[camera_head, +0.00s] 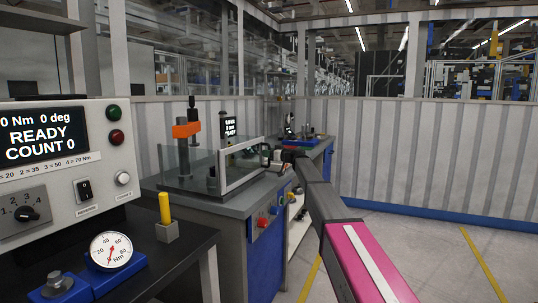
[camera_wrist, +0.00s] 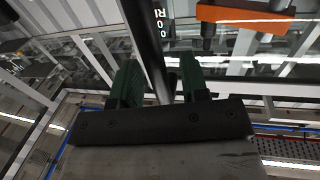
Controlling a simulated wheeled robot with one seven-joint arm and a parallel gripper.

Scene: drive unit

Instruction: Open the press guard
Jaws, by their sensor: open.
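The press guard (camera_head: 243,164) is a clear panel in a pale frame at the front of the press, on the grey bench. Clear side panels stand behind it. The press (camera_head: 186,130) has an orange head on a dark column. My gripper (camera_head: 277,157) is at the right end of the guard frame, small and partly hidden by my arm. In the wrist view, its two green fingers (camera_wrist: 160,72) are apart, with a dark bar (camera_wrist: 151,45) running between them. I cannot tell whether the fingers touch the bar. The orange press head (camera_wrist: 245,16) shows at the upper right.
A control panel (camera_head: 62,160) reading READY, COUNT 0 stands at the left. A dial gauge (camera_head: 110,251) and a yellow-handled tool (camera_head: 165,208) are on the near black bench. The press bench (camera_head: 232,202) has a red button (camera_head: 262,222). Floor at the right is clear.

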